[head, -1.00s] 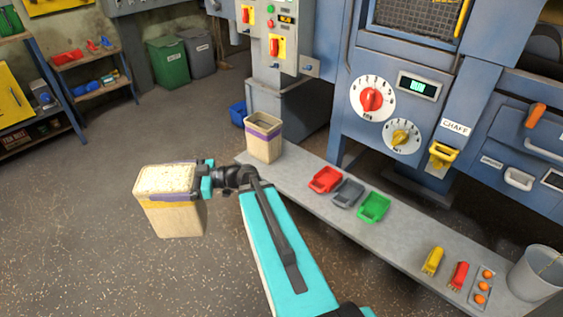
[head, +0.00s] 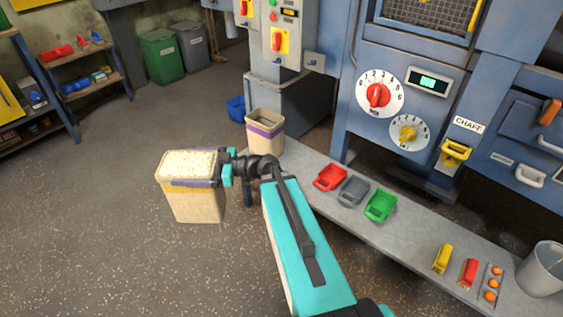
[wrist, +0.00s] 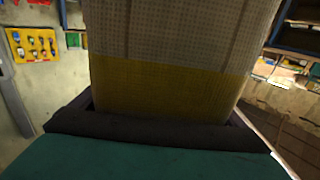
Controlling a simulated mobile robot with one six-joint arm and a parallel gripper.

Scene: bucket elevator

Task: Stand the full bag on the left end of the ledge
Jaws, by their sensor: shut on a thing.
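The full bag (head: 196,203) is tan, boxy and filled to the top with pale grain. In the wrist view the bag's woven wall (wrist: 175,50) with a yellow band fills the middle, close to the gripper (wrist: 155,130). The grey ledge (head: 335,218) runs from centre to lower right; my arm hides part of its near edge.
Another tan bag (head: 265,143) with a purple band, seemingly empty, stands on the ledge's left end. Red (head: 330,177), grey (head: 353,191) and green (head: 381,205) scoops lie further right, then small tools and a metal bucket (head: 541,268). Open floor lies left.

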